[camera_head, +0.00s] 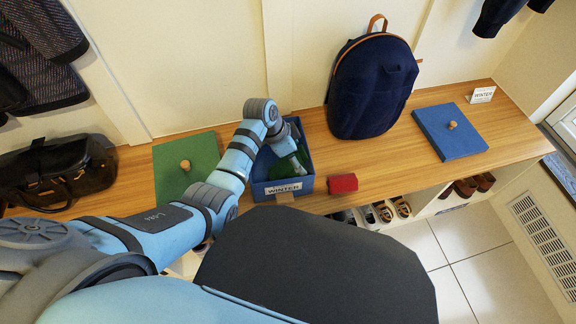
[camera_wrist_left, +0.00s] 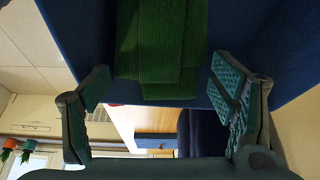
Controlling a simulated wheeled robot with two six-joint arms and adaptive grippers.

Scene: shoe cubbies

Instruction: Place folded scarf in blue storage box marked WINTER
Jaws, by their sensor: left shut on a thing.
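The blue storage box (camera_head: 308,184) stands open on the wooden bench, with a white WINTER label (camera_head: 283,188) on its front. My left gripper (camera_head: 291,165) reaches down into the box from above. It is shut on the green folded scarf (camera_head: 284,171), which sits inside the box walls. In the left wrist view the ribbed green scarf (camera_wrist_left: 160,50) shows between the two finger pads, with blue box wall around it. Whether the scarf touches the box floor cannot be told. My right gripper is not in view.
A green lid (camera_head: 187,166) lies left of the box. A navy backpack (camera_head: 372,88) stands close behind right, and a small red block (camera_head: 343,184) lies beside it. A blue lid (camera_head: 449,131) lies farther right by a WINTER card (camera_head: 482,95). A black bag (camera_head: 58,170) sits far left.

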